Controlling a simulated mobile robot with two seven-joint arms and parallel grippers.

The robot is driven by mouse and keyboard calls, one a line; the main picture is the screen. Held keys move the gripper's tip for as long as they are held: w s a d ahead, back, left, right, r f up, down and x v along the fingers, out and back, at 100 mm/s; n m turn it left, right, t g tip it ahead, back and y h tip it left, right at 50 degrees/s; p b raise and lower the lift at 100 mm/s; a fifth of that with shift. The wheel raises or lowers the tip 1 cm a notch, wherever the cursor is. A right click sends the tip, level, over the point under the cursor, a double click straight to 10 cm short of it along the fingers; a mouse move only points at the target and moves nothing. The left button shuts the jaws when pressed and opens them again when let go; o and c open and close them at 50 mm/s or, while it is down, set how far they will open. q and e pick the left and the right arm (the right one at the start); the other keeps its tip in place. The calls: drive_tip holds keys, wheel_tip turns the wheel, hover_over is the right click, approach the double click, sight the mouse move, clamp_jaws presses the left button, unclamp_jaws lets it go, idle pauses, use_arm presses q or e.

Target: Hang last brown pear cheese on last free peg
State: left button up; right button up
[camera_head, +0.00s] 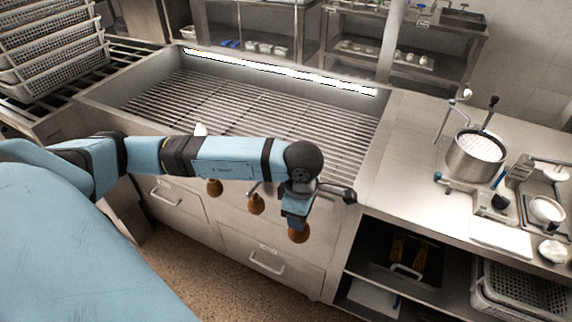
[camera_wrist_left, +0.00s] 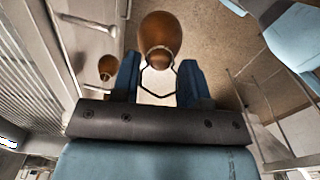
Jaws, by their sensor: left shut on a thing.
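My left gripper (camera_head: 296,222) is shut on a brown pear cheese (camera_head: 298,236), which hangs below it in front of the vat. In the left wrist view the held cheese (camera_wrist_left: 160,36) is beyond the fingertips (camera_wrist_left: 159,70), with a dark cord loop (camera_wrist_left: 158,92) from its neck between the fingers. Two more brown pear cheeses hang along the vat front, one at the left (camera_head: 214,187) and one nearer the gripper (camera_head: 256,204). One hanging cheese (camera_wrist_left: 106,66) also shows in the left wrist view. My arm hides the upper parts of these cheeses, and I cannot make out a free peg. My right gripper is not in view.
The vat (camera_head: 389,120) has a slatted grid inside. Drawers (camera_head: 275,262) lie below its front. At the right, a counter (camera_head: 415,185) bears a metal pot (camera_head: 474,160) and a scale (camera_head: 494,205). Stacked perforated baskets (camera_head: 55,50) stand at the back left. The floor in front is clear.

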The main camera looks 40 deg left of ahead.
use_arm(q)
wheel_tip(320, 180, down, 10)
drive_tip(key=s+a+n+b, duration=0.25)
drive_tip(key=n+b, duration=0.55)
drive_tip(key=n, duration=0.9)
drive_tip(key=shift+w+a+f+b, duration=0.1)
drive_tip(key=shift+w+a+b, duration=0.2)
drive_tip(key=shift+w, duration=1.3)
drive_tip(key=shift+w+a+f+b, duration=0.1)
drive_tip(key=shift+w+a+b, duration=0.2)
drive_tip(key=shift+w, duration=1.3)
drive_tip(key=shift+w+a+f+b, duration=0.1)
drive_tip(key=shift+w+a+b, duration=0.15)
drive_tip(key=shift+w, duration=1.35)
drive_tip(key=shift+w+a+f+b, duration=0.15)
drive_tip(key=shift+w+f+b, duration=0.25)
drive_tip(key=shift+w, duration=0.3)
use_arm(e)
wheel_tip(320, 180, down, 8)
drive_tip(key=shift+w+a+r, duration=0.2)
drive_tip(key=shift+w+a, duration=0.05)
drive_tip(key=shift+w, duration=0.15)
use_arm(q)
drive_tip(key=o, duration=1.3)
drive_tip(key=shift+r, duration=0.15)
